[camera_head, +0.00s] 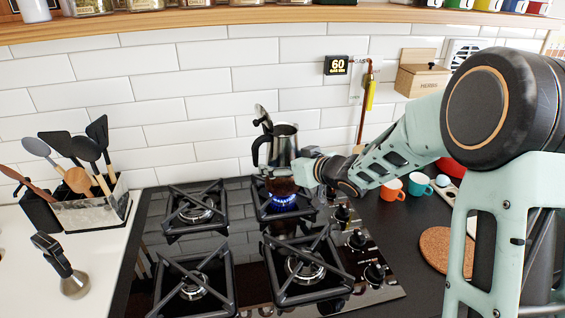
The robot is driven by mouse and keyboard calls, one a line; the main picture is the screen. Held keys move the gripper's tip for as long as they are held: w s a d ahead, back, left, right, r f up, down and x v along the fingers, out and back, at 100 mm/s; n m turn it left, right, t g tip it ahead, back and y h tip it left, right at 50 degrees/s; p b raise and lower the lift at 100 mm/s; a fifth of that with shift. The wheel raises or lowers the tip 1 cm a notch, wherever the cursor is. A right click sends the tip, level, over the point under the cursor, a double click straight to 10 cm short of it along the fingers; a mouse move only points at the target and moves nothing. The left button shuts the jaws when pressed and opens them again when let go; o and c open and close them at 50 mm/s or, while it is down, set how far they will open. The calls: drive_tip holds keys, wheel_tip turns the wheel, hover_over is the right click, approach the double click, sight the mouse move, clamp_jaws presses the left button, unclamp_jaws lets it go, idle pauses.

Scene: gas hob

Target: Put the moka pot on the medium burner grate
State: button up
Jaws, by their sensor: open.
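The moka pot (284,144) is steel with a black handle on its left and its lid tipped up. It is upright over the back right burner grate (262,207), where a blue flame (283,198) burns. Its lower part is dark and partly hidden by my gripper (286,172), so I cannot tell whether its base touches the grate. My gripper reaches in from the right, open, with its fingers at the pot's lower half. The other grates, at back left (195,208), front left (194,287) and front right (306,266), are empty.
A utensil holder (93,212) and a steel item with a black handle (65,270) stand on the left counter. Knobs (357,240) line the hob's right side. Orange (392,189) and teal (418,184) cups and a cork mat (437,248) are on the right.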

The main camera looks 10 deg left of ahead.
drive_tip(key=p+v, duration=0.2)
drive_tip(key=v, duration=1)
drive_tip(key=shift+w+a, duration=0.1)
drive_tip(key=shift+w, duration=0.05)
